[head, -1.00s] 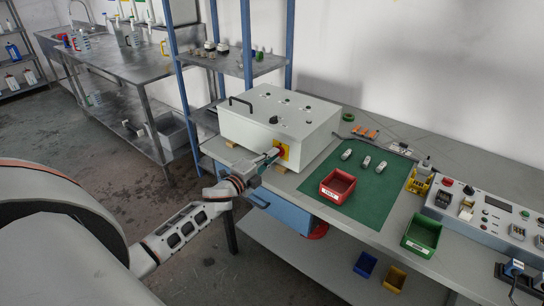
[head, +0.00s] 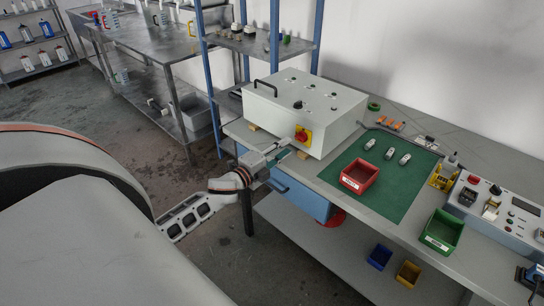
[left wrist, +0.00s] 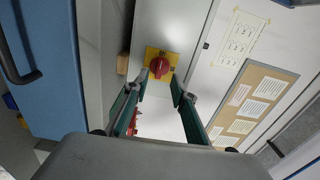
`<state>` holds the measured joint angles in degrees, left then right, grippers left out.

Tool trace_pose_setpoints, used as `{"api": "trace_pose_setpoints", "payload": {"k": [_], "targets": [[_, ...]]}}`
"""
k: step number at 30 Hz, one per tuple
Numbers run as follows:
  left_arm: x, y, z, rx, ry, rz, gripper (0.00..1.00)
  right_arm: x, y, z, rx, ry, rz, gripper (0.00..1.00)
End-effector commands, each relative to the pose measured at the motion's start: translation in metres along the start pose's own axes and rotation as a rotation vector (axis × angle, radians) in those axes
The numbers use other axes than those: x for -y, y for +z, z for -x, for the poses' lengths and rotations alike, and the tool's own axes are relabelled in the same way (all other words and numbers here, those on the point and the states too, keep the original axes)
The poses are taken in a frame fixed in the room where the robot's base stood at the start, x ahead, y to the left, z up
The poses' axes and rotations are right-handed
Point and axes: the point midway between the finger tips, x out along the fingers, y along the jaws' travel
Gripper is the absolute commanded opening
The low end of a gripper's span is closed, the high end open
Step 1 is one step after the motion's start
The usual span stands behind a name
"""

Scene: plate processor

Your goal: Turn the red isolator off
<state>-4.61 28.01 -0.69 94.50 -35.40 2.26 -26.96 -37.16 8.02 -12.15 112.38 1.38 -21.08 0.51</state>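The red isolator (head: 304,135) is a red rotary knob on a yellow square plate, on the front of the pale grey control box (head: 318,104). It also shows in the left wrist view (left wrist: 159,66), straight ahead between the fingertips. My left gripper (head: 284,148) is in front of and slightly below it in the head view, apart from the knob. In the left wrist view its two green-padded fingers (left wrist: 160,84) are spread with nothing between them. The knob's exact angle is too small to read surely. My right gripper is not in view.
The box stands on wooden blocks on the bench, above a blue drawer unit (head: 290,190). A green mat (head: 395,195) with a red bin (head: 359,177) lies to the right. A green bin (head: 441,231) stands farther right. A blue-posted shelf (head: 262,52) is behind.

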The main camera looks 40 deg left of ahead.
Motion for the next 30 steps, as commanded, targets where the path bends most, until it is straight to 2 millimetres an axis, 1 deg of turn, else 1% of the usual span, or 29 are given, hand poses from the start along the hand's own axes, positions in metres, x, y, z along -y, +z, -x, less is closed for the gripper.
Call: {"api": "trace_pose_setpoints", "payload": {"k": [1,6,9,12,18,30], "targets": [[-0.001,0.000,0.011,0.000,0.002,0.000,0.26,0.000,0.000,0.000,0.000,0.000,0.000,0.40],[-0.001,0.000,0.040,0.000,0.002,0.000,0.26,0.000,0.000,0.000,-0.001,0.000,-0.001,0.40],[-0.001,0.000,0.052,0.001,0.001,0.000,0.26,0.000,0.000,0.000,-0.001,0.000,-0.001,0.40],[0.000,0.000,0.060,0.000,0.000,0.000,0.26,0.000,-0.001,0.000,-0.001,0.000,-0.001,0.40],[0.001,0.001,0.065,0.000,-0.001,-0.001,0.26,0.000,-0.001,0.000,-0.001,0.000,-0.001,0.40],[0.001,0.000,0.065,0.000,-0.001,0.000,0.26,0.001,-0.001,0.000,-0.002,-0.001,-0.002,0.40]]}}
